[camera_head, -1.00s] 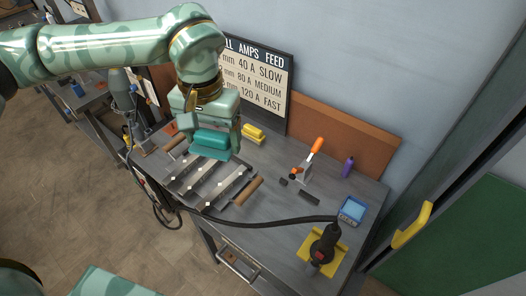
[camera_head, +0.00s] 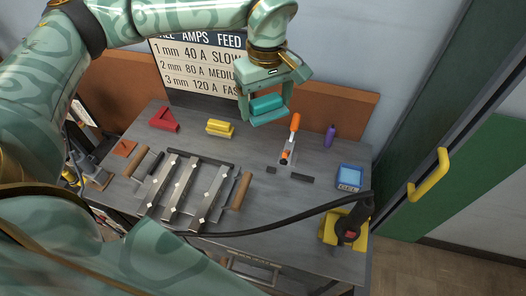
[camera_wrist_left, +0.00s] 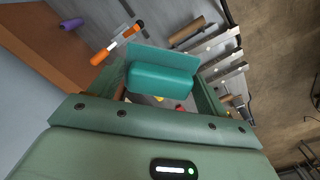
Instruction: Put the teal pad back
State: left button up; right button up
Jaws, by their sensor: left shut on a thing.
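The teal pad (camera_head: 266,104) is held between the fingers of my left gripper (camera_head: 267,110), above the back of the workbench, left of the orange-handled clamp (camera_head: 292,138). In the left wrist view the teal pad (camera_wrist_left: 162,80) is a thick rounded block with a flat teal part along one side. The gripper fingers (camera_wrist_left: 160,92) are on both sides of it. The pad appears clear of the bench (camera_head: 265,205). My right gripper does not show in either view.
A metal frame with bars (camera_head: 186,192) lies on the bench's left half. A yellow block (camera_head: 220,127), red angle piece (camera_head: 163,119), purple bottle (camera_head: 331,135), blue tray (camera_head: 349,178) and grinder (camera_head: 351,228) stand around. A black hose crosses the bench. A sign (camera_head: 200,65) stands behind.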

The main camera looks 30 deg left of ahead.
pick_arm(q)
jog(key=w+a+f+n+b, duration=0.2)
jog(key=w+f+n+b, duration=0.1)
jog(key=f+n, duration=0.3)
jog(key=w+a+f+n+b, duration=0.2)
jog(key=w+f+n+b, duration=0.15)
jog(key=n, duration=0.55)
jog(key=n+b, duration=0.6)
jog(key=n, duration=1)
send_over(252, 149)
notch_tip(252, 149, down, 11)
jog(key=shift+n, duration=0.4)
notch_tip(252, 149, down, 10)
jog(key=b, duration=0.3)
jog(key=shift+s+f+b, duration=0.1)
jog(key=shift+f+b, duration=0.15)
jog(key=shift+b, duration=0.1)
jog(key=shift+f, duration=0.15)
jog(key=shift+r, duration=0.2)
jog(key=shift+f, duration=0.2)
jog(key=o, duration=1.1)
jog(key=shift+o, duration=0.2)
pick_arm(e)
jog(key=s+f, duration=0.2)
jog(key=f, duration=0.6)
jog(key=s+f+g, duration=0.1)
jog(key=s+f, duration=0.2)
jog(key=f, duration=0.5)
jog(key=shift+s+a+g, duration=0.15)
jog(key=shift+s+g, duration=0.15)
